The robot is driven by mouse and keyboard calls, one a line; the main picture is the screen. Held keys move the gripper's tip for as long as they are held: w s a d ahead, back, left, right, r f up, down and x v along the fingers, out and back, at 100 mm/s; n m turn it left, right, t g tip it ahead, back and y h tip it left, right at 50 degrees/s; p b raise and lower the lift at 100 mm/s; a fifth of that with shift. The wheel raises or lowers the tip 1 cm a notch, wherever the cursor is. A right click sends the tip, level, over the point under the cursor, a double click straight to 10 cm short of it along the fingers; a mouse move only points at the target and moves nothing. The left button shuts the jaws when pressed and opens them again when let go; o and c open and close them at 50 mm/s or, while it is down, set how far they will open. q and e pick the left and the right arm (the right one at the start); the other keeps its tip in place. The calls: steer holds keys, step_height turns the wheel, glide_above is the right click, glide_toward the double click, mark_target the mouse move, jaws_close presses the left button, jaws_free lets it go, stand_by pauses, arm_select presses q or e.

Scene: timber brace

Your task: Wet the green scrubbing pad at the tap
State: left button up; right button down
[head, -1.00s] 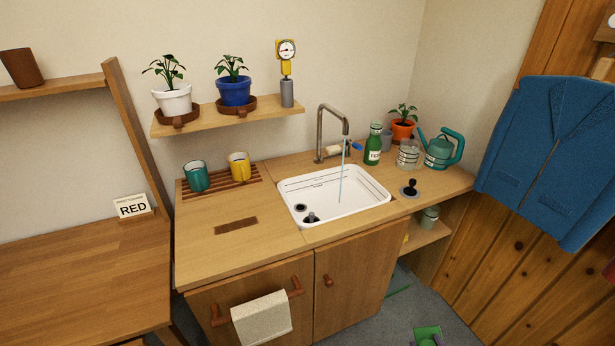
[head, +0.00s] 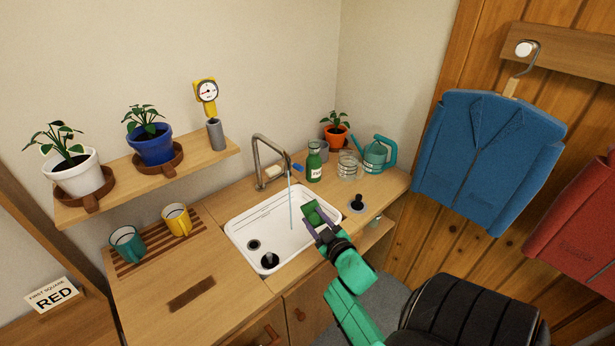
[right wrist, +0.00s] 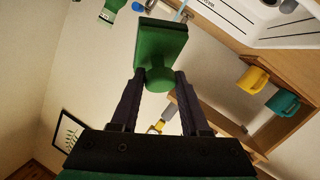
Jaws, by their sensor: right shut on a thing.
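The green scrubbing pad (head: 314,212) is held by my right gripper (head: 322,226) over the right side of the white sink (head: 246,222). In the right wrist view, the gripper's fingers (right wrist: 158,88) are shut on the pad's round green knob, and the flat pad (right wrist: 160,38) is beyond it. The metal tap (head: 256,158) stands behind the sink. A thin stream of water (head: 290,200) falls from its spout into the basin. The pad is just right of the stream, and I see no clear contact between them. My left gripper is not in view.
A green bottle (head: 314,162), a glass jar (head: 348,166) and a teal watering can (head: 376,154) stand right of the tap. A black-knobbed plug (head: 357,203) is on the counter right of the sink. Teal (head: 127,244) and yellow (head: 177,219) mugs stand on a slatted rack at left.

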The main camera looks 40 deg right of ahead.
steer(key=shift+w+d, duration=0.15)
steer(key=shift+d, duration=0.1)
steer(key=shift+w+d+b, duration=0.1)
steer(key=shift+w+b, duration=0.55)
steer(key=shift+b, duration=0.4)
arm_select(q)
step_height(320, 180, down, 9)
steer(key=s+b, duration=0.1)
steer(key=b, duration=0.5)
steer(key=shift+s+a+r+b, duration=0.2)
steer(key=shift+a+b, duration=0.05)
steer(key=shift+b, duration=0.1)
arm_select(e)
steer(key=x, duration=1.2)
steer(key=shift+a+f, duration=0.25)
